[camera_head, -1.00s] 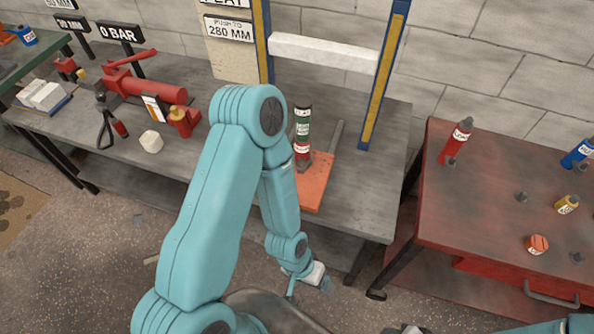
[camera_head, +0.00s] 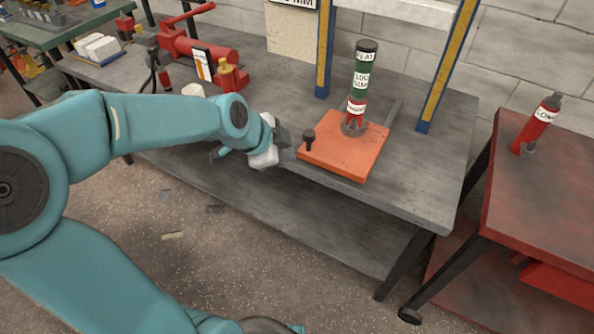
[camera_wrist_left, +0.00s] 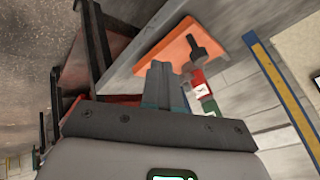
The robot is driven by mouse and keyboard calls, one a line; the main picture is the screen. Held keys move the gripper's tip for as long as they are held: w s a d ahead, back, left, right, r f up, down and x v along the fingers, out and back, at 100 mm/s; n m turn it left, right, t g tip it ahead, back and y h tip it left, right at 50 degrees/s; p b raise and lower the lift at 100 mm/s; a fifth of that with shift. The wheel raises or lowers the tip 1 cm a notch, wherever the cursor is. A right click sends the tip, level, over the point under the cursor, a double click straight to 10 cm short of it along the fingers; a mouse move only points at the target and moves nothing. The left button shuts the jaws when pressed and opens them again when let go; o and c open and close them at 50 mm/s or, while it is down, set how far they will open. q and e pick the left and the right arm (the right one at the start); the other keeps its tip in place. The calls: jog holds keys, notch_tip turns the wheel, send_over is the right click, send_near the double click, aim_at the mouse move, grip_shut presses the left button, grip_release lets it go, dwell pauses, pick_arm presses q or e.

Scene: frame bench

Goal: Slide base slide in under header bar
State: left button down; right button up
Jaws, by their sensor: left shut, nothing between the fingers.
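The base slide is an orange plate (camera_head: 345,158) on the grey bench, with a dark knob (camera_head: 308,140) at its front left corner. A stack of red, green and dark sections (camera_head: 360,85) stands upright on it. The white header bar (camera_head: 410,10) spans two posts behind the plate and is cut by the top edge. My left gripper (camera_head: 284,142) is shut and empty, just left of the knob, apart from it. In the left wrist view its closed fingers (camera_wrist_left: 163,82) point toward the orange plate (camera_wrist_left: 178,52) and knob (camera_wrist_left: 198,48). My right gripper is out of view.
Blue-and-yellow posts (camera_head: 447,72) stand behind the plate on both sides. A red hand pump (camera_head: 195,50) sits on the bench to the left. A red cart (camera_head: 545,210) with a red bottle (camera_head: 536,125) stands at right, across a gap.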

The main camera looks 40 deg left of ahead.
pick_arm(q)
send_near(311, 153)
jog(key=x, duration=0.5)
jog(key=shift+s+d+f, duration=0.1)
jog(key=shift+d+f, duration=0.25)
jog(key=shift+w+a, duration=0.25)
jog(key=shift+w, duration=0.05)
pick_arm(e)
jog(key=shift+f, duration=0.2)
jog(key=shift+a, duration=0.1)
